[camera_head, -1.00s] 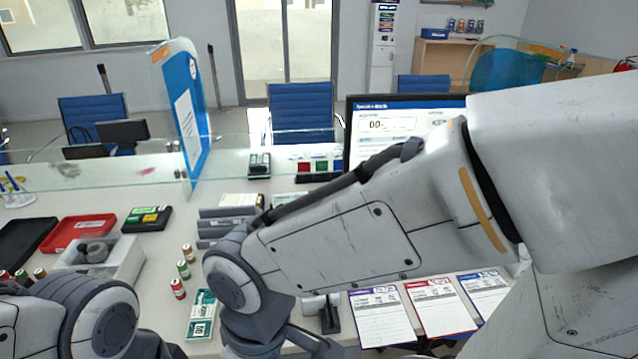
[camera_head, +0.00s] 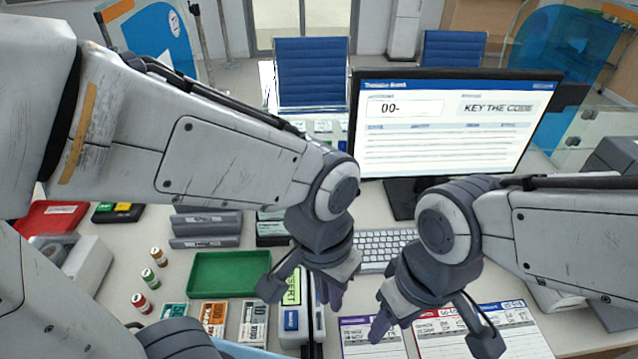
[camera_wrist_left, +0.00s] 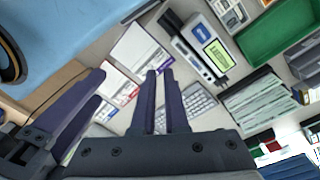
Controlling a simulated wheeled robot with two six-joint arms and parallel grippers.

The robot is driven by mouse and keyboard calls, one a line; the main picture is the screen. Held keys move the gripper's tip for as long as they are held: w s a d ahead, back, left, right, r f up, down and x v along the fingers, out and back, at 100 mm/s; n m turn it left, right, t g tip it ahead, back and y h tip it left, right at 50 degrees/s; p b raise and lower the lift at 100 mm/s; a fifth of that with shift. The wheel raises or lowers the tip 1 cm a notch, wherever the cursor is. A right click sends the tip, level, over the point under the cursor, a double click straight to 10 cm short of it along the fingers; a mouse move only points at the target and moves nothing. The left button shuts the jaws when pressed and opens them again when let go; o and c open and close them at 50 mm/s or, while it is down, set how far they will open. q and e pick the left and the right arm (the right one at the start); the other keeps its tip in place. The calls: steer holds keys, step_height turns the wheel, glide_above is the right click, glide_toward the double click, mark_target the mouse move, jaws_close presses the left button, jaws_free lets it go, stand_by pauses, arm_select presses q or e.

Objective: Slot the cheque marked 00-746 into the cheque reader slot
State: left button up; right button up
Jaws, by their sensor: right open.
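I cannot read 00-746 on any. My left gripper (camera_head: 328,292) is above the reader's right side; its fingers (camera_wrist_left: 160,85) are empty with a narrow gap between.
A monitor (camera_head: 455,130) shows "00-" and "KEY THE CODE". A keyboard (camera_head: 385,250) lies in front of it.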

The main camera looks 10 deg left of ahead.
arm_select(q)
steer(key=w+a+n+p, duration=0.1)
steer(key=w+n, duration=0.6)
steer(key=w, duration=0.2)
steer(key=w+a+f+n+p, duration=0.1)
steer(key=w+a+f+n, duration=0.2)
steer(key=w+a+n, duration=0.2)
steer(key=w+a+f+n, duration=0.3)
steer(key=w+a+n, duration=0.2)
steer(key=w+n, duration=0.2)
steer(key=w+a+f+n+y+p, duration=0.1)
steer(key=w+a+f+n, duration=0.2)
steer(key=w+a+n, duration=0.2)
steer(key=shift+w+n+p, duration=0.3)
steer(key=shift+w+n, duration=0.2)
steer(key=shift+n, duration=0.5)
step_height(320, 180, down, 10)
steer(key=shift+a+f+p, duration=0.1)
steer(key=shift+p, duration=0.7)
jaws_close()
